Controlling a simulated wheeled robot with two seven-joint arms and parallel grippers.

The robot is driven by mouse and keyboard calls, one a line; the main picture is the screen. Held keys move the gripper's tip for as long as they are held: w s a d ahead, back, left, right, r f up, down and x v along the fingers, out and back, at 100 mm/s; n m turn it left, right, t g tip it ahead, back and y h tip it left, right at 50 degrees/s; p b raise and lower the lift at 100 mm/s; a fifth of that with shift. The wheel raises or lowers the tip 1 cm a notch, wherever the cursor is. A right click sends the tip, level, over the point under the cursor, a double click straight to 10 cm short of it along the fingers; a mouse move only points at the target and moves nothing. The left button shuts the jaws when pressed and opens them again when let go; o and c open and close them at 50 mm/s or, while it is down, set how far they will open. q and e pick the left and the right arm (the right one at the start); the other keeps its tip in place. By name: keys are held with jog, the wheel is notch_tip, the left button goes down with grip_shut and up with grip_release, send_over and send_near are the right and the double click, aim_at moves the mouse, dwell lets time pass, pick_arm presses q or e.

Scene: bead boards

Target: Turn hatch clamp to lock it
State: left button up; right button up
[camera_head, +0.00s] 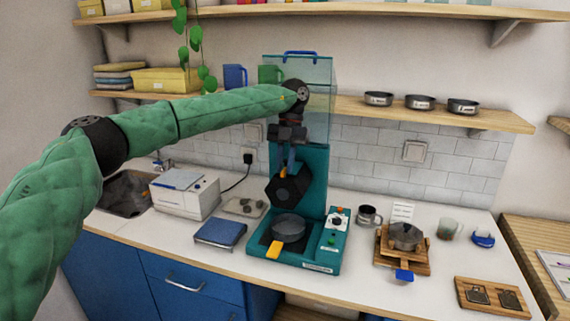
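A teal machine (315,165) stands on the counter, with a dark hexagonal part (289,187) on its front. A small orange lever (283,173), perhaps the hatch clamp, shows at the top of that part. My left gripper (284,164) points down in front of the machine, its fingertips right at the orange lever. Whether the fingers touch or grip it is too small to tell. Below, a dark round pan (288,227) with an orange handle (273,249) sits on the machine's base. My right gripper is out of view.
A clear hopper (318,72) with a blue handle tops the machine. A white box (185,194) and a blue scale (220,233) stand left. A wooden stand (388,257), mug (368,215) and wooden tray (465,305) are right. A shelf (360,108) runs behind.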

pick_arm(q)
jog(key=shift+o, duration=1.1)
